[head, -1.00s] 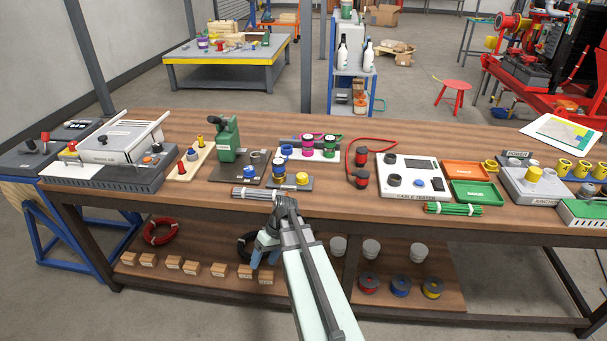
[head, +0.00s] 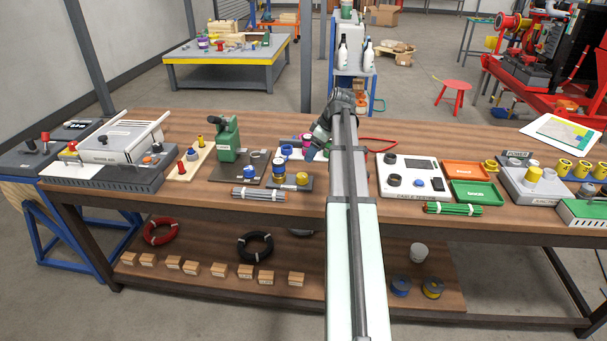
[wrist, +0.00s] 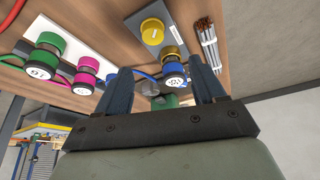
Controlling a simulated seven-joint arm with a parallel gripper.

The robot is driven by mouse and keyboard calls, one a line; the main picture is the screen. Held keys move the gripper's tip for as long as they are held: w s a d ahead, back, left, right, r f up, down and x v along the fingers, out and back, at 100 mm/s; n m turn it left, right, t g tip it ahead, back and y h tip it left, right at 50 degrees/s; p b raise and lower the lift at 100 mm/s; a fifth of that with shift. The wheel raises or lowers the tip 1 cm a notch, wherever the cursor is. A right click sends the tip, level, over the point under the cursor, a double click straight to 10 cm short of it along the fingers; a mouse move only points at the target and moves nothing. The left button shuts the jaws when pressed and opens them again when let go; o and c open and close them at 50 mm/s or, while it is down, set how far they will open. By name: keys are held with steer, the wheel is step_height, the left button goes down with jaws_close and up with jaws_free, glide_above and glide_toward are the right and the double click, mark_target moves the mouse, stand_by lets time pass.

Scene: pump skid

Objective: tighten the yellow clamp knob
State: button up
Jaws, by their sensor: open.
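A yellow knob (head: 302,178) stands on a small grey plate (head: 291,188) near the bench's front edge. In the wrist view the round yellow knob (wrist: 152,32) shows on its labelled plate, beyond the fingertips. A blue and yellow spool-like piece (wrist: 172,65) with a marked end is beside it. My gripper (head: 314,149) is over the bench, right of and behind the knob in the head view. Its two fingers (wrist: 162,80) are apart with nothing held, and the knob is clear of them. The labels are too small to read as a clamp's.
Pink and green spool-like pieces (wrist: 87,75) stand beside the plate. A bundle of grey rods (head: 258,194) lies at the front edge. A green press-like tool (head: 226,140) stands left. The cable tester (head: 408,174) and another yellow knob (head: 533,174) are to the right.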

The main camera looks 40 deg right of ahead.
mark_target(302, 176)
steer(key=x, duration=0.8)
steer(key=d+x, duration=0.1)
steer(key=x, duration=0.4)
steer(key=shift+w+f, duration=0.1)
steer(key=shift+w, duration=0.05)
steer(key=c, duration=1.1)
steer(key=shift+o, duration=0.2)
